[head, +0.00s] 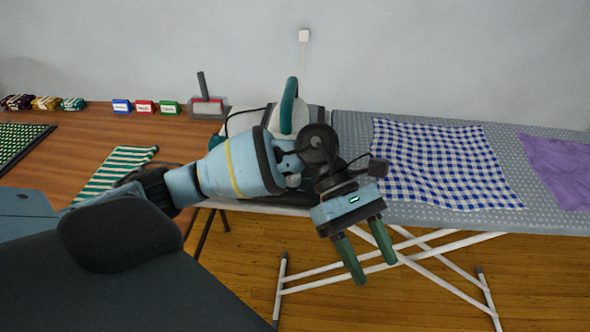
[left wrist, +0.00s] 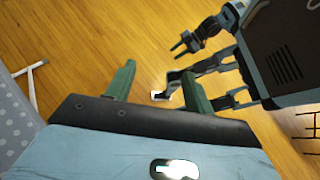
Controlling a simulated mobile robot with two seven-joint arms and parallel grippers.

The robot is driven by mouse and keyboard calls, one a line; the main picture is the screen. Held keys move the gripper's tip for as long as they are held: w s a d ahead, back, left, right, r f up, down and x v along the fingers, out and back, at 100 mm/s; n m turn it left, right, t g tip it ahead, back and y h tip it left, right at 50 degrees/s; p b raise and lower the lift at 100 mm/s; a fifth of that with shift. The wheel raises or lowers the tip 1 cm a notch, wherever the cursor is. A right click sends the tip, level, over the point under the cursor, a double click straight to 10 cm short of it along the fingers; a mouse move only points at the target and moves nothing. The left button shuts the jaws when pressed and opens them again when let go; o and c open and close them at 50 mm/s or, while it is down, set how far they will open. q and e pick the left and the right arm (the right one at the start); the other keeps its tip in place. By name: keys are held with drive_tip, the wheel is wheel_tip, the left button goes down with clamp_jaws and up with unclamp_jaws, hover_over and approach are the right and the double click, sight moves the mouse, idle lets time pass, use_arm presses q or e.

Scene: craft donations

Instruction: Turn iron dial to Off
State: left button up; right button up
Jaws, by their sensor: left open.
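The iron (head: 289,106) stands at the left end of the ironing board, with a teal handle and a pale body. My left arm covers its lower part, and I cannot see its dial. My left gripper (head: 374,272) is open and empty, in front of the board's near edge, apart from the iron. Its two green fingers also show in the left wrist view (left wrist: 155,82), with floor beyond them. My right gripper (left wrist: 181,42) shows small in the left wrist view, its two fingers apart and nothing between them.
The grey dotted ironing board (head: 350,140) carries a blue checked cloth (head: 440,160) and a purple cloth (head: 562,168). A wooden table (head: 75,150) at left holds a striped cloth (head: 115,175) and small labelled boxes (head: 145,107). White board legs (head: 420,255) stand below.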

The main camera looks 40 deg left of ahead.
use_arm(q)
drive_tip(key=w+a+r+m+t+y, duration=0.25)
drive_tip(key=w+a+y, duration=0.3)
drive_tip(key=a, duration=0.45)
drive_tip(key=m+t+y+b, duration=0.1)
drive_tip(key=t+y+b, duration=0.1)
drive_tip(key=y, duration=0.4)
approach(293, 178)
drive_tip(key=shift+w+a+f, duration=0.4)
drive_tip(key=shift+w+a, duration=0.15)
drive_tip(key=shift+a, duration=0.1)
drive_tip(key=f, duration=0.3)
drive_tip(key=f+b, duration=0.1)
drive_tip(key=f, duration=0.2)
drive_tip(key=shift+s+f, duration=0.2)
drive_tip(key=shift+f, duration=0.7)
drive_tip(key=c, duration=1)
drive_tip(key=shift+o, duration=0.2)
